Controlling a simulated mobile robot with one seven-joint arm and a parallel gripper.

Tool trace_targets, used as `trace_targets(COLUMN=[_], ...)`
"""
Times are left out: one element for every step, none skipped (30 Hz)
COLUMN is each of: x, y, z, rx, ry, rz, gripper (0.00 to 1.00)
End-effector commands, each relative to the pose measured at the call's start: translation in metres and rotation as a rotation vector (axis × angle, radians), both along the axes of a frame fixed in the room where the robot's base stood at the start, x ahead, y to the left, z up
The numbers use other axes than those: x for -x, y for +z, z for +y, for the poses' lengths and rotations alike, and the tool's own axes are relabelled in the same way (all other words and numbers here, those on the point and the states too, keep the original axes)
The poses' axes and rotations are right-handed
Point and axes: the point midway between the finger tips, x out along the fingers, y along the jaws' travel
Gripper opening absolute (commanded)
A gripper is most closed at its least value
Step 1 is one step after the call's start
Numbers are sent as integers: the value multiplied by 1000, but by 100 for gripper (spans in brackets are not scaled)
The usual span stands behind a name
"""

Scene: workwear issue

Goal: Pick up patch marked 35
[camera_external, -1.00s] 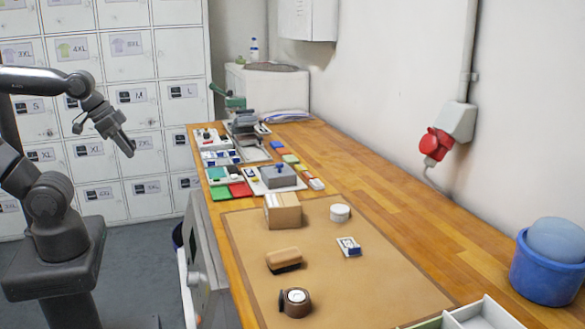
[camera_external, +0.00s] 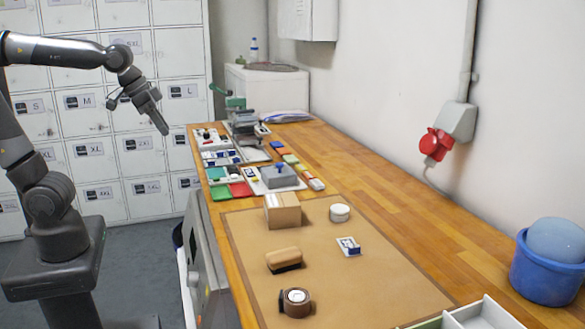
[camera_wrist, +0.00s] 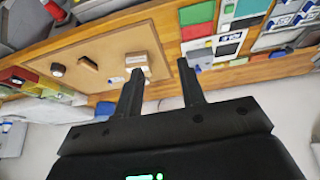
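No number 35 can be read in either view, so I cannot tell which piece is the patch marked 35. A small white-and-blue marked piece (camera_external: 348,246) lies on the brown mat (camera_external: 385,285). Several small blue, white, green and red pieces sit in trays farther back on the bench, with a red one (camera_external: 240,190) at the near left; it also shows in the wrist view (camera_wrist: 198,49). My gripper (camera_external: 164,131) hangs in the air left of the bench, beyond its edge. In the wrist view my gripper (camera_wrist: 160,70) is open, with nothing between its fingers.
On the mat stand a cardboard box (camera_external: 283,211), a white round tub (camera_external: 340,212), a brush (camera_external: 284,260) and a brown round item (camera_external: 295,302). A grey box (camera_external: 278,176) stands by the trays. A blue bucket (camera_external: 545,270) is at right.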

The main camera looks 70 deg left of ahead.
Motion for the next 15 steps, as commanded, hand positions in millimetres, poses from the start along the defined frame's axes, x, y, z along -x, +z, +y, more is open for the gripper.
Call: trace_targets(x=[-20, -30, -44, -54, -64, -78, -88, -99, -112, -122, -133, -146, -156, -166, -179], y=[6, 9, 12, 15, 17, 19, 20, 21, 22, 23, 23, 22, 22, 21, 19], z=[-7, -11, -16, -21, -26, -32, -37, -42, -49, -55, -61, -68, -75, -81, -90], rx=[2, 4, 7, 8, 9, 10, 12, 13, 13, 14, 15, 15, 15, 14, 15], ry=[-7, -9, -11, -13, -15, -17, -18, -21, -22, -25, -26, -28, -30, -31, -33], rz=[7, 10, 12, 15, 18, 21, 24, 27, 30, 32, 35, 37, 39, 40, 43], gripper=[36, 36, 36, 36, 36, 36, 36, 36, 36, 36, 36, 36, 36, 36, 36])
